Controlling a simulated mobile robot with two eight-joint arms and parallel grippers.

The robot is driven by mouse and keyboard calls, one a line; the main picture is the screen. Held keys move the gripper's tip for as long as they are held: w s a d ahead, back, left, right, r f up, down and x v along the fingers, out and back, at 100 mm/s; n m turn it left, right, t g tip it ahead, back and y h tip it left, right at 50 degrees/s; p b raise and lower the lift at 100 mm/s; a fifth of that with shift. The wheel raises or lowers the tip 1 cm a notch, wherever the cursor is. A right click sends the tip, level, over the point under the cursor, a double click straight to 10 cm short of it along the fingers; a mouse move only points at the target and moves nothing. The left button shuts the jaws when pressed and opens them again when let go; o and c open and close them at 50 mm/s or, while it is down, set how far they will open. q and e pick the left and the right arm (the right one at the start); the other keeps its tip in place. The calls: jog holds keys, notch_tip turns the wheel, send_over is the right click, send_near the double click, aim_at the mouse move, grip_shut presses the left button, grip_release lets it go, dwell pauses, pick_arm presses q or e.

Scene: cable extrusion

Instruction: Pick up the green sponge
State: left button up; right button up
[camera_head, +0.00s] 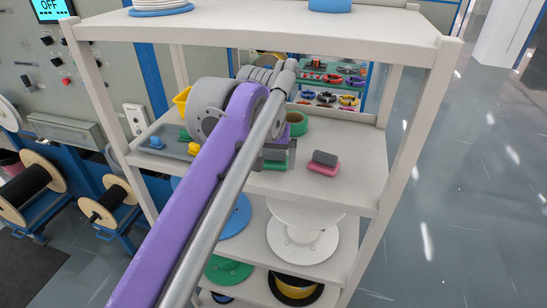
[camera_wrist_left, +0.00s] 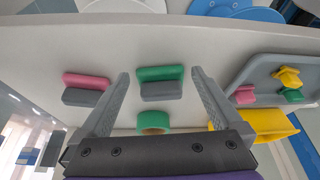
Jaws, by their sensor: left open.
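The green sponge (camera_wrist_left: 160,74), green with a grey layer, lies on the shelf and shows whole in the left wrist view. In the head view the green sponge (camera_head: 275,165) is partly hidden by my left gripper (camera_head: 276,156). In the left wrist view my left gripper (camera_wrist_left: 159,78) is open, with one finger on each side of the sponge. Gaps show between both fingers and the sponge, and nothing is held. I cannot tell how far the fingertips are above the shelf. My right gripper is not in view.
A pink and grey sponge (camera_head: 324,165) lies right of the green one. A green tape roll (camera_head: 297,123) stands behind. A grey tray (camera_head: 152,153) with small coloured pieces is at the left. The upper shelf (camera_head: 280,27) and rack posts (camera_head: 405,140) surround my arm.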

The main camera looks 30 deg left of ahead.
aim_at(274, 151)
pick_arm(q)
jog(key=w, duration=0.1)
jog(key=w+a, duration=0.1)
jog(key=w, duration=0.2)
jog(key=shift+a+f, duration=0.2)
jog(key=shift+f, duration=0.35)
jog(key=shift+s, duration=0.15)
jog(key=shift+c, duration=0.3)
jog(key=c, duration=1)
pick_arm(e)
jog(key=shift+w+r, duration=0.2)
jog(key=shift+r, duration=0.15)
pick_arm(q)
jog(key=shift+r, duration=0.15)
jog(key=shift+r, duration=0.25)
jog(key=s+d, duration=0.2)
jog(key=s, duration=0.3)
jog(key=s+d+b, duration=0.1)
jog(key=s+d, duration=0.1)
jog(key=s, duration=0.4)
jog(key=s+d, duration=0.2)
jog(key=s, duration=0.3)
jog(key=shift+s+d+r, duration=0.35)
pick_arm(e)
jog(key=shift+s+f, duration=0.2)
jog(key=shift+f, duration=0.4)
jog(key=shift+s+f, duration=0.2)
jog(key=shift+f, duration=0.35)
